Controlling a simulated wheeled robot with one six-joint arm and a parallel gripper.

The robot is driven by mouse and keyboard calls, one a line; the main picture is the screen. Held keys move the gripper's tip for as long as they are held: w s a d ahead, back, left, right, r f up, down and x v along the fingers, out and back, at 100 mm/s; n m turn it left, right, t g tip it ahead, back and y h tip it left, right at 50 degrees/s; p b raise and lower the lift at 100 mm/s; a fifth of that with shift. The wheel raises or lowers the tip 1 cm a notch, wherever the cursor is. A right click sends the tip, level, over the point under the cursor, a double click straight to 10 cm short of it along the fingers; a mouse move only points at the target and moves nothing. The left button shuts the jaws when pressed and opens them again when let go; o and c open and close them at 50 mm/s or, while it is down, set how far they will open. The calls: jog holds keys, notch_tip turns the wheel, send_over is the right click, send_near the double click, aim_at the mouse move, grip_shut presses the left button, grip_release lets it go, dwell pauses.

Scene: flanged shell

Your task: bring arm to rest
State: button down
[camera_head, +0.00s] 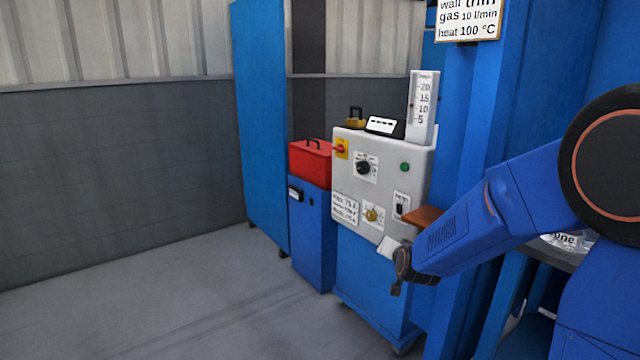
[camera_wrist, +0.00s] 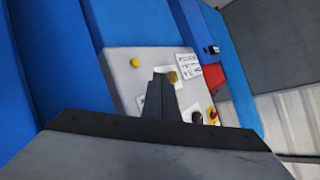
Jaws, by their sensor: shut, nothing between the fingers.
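My blue arm reaches in from the right in the head view. My gripper (camera_head: 397,289) hangs at its end, low in front of the welding machine's grey panel (camera_head: 380,180). In the wrist view my gripper (camera_wrist: 160,78) shows as dark fingers closed together, with nothing held between them. Behind the fingers are the grey panel (camera_wrist: 128,68) and a yellow knob (camera_wrist: 173,76). I cannot tell from the views how far the gripper is from the panel.
A red toolbox (camera_head: 310,162) sits on a blue cabinet (camera_head: 310,235) to the left. A sign (camera_head: 468,20) hangs above. The floor (camera_head: 150,300) at left is clear.

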jog(key=s+d+r+n+g, duration=0.1)
jog(key=s+d+n+g, duration=0.1)
jog(key=s, duration=1.2)
jog(key=s+d+r+n+g, duration=0.2)
jog(key=s+g, duration=0.1)
jog(key=s, duration=1.2)
jog(key=s+d+r+n+g, duration=0.1)
jog(key=s+d+n+g, duration=0.1)
jog(key=s, duration=1.3)
jog(key=shift+s+d+r+g, duration=0.25)
jog(key=shift+d+r+g, duration=0.1)
jog(key=shift+d+g, duration=0.2)
